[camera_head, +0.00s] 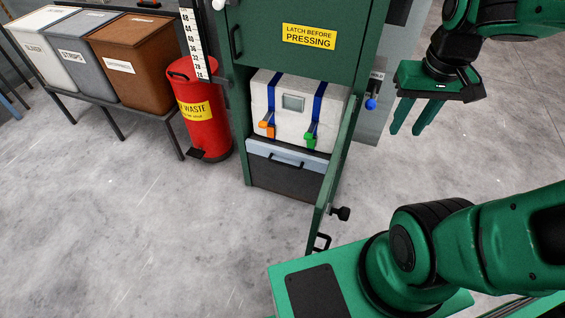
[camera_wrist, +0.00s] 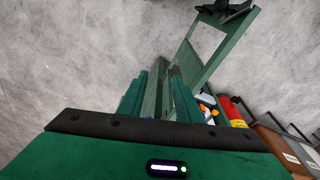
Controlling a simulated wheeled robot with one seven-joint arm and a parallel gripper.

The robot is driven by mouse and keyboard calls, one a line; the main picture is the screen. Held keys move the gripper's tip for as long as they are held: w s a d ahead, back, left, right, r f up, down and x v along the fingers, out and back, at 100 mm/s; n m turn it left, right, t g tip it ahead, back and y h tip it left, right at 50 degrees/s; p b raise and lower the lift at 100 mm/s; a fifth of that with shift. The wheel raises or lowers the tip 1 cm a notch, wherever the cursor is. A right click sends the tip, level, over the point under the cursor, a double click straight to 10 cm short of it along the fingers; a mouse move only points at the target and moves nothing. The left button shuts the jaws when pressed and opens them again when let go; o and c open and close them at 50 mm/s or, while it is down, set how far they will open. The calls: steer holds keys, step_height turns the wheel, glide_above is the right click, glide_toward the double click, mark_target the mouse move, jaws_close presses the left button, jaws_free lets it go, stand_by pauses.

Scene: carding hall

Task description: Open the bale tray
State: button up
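The bale tray (camera_head: 262,152) is a blue-grey drawer front with a black bar handle, low in the green press cabinet (camera_head: 240,95). It looks pushed in. A white bale (camera_head: 292,105) with blue straps, an orange buckle and a green buckle sits directly above it. The green cabinet door (camera_head: 328,185) stands swung open on the right and covers the tray's right end. My gripper (camera_head: 406,131) is open and empty, fingers pointing down, up to the right of the cabinet and well apart from the tray. In the wrist view the fingers (camera_wrist: 158,95) also show apart; the tray cannot be made out there.
The open door's black knob (camera_head: 341,213) sticks out to the right, near my arm. A red waste bin (camera_head: 196,125) stands left of the cabinet, beside a table with white, grey and brown bins (camera_head: 130,62). The floor (camera_head: 150,230) in front is clear.

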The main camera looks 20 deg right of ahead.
steer(key=w+a+n+t, duration=0.1)
steer(key=w+a+n, duration=0.2)
steer(key=w+a, duration=0.35)
steer(key=w+a+n+t, duration=0.1)
steer(key=w+a+n, duration=0.15)
steer(key=w, duration=0.65)
steer(key=n+g, duration=0.2)
steer(key=n, duration=0.7)
glide_above(282, 164)
steer(key=s+a, duration=0.1)
steer(key=s, duration=0.1)
step_height(282, 164, down, 48)
steer(key=shift+h, duration=0.3)
steer(key=f, duration=0.3)
steer(key=w+f, duration=0.1)
steer(key=f, duration=0.2)
steer(key=w+d+f, duration=0.1)
steer(key=f, duration=0.2)
steer(key=shift+f, duration=0.3)
jaws_close()
